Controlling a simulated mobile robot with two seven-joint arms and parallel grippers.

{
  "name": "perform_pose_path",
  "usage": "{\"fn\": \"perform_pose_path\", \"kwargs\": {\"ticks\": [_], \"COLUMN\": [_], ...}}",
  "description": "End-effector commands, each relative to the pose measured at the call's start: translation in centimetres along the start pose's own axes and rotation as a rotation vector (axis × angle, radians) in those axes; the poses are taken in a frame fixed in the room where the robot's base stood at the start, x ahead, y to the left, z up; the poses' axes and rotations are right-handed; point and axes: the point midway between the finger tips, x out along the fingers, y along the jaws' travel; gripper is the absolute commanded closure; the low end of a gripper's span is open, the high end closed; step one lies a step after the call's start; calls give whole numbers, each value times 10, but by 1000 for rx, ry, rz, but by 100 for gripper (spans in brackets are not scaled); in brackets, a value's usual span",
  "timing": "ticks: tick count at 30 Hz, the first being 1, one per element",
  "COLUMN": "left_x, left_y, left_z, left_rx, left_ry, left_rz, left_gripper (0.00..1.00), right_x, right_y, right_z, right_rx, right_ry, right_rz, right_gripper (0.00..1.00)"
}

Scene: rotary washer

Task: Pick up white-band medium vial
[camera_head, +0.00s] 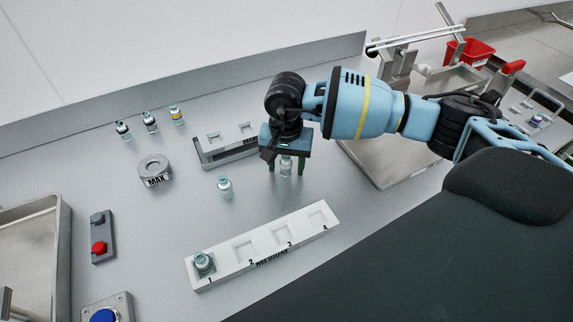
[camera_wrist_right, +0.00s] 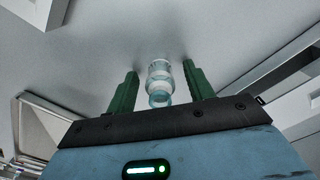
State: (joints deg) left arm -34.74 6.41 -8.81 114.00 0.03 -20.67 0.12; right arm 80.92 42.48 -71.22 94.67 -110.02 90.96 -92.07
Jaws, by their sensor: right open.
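My right gripper (camera_head: 287,166) points down over the table with its two green fingers apart. A small clear vial with a whitish band (camera_head: 286,168) stands upright between the fingers, with a gap on each side. In the right wrist view the same vial (camera_wrist_right: 159,82) shows between the open fingertips (camera_wrist_right: 160,72), not gripped. Another similar vial (camera_head: 225,187) stands free on the table to the left. A third vial (camera_head: 203,262) sits in slot 1 of the white medium rack (camera_head: 262,246). My left gripper is not in view.
Several vials with dark and yellow bands (camera_head: 150,122) stand at the back left. A round metal piece marked MAX (camera_head: 154,170) and a grey rack (camera_head: 230,155) stand nearby. Rack slots 2, 3 and 4 are empty.

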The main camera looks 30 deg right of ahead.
Motion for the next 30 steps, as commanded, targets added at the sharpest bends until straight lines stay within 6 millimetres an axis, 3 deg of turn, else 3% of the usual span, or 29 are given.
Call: {"fn": "perform_pose_path", "kwargs": {"ticks": [6,17,30], "left_x": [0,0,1], "left_y": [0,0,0], "left_z": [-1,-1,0], "left_rx": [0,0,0], "left_ry": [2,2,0], "left_rz": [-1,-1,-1], "left_gripper": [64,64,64], "right_x": [0,0,-6], "right_y": [0,0,0], "right_z": [0,0,-1], "right_rx": [0,1,1], "right_ry": [0,0,1], "right_rz": [0,0,-2], "right_gripper": [50,95,95]}}
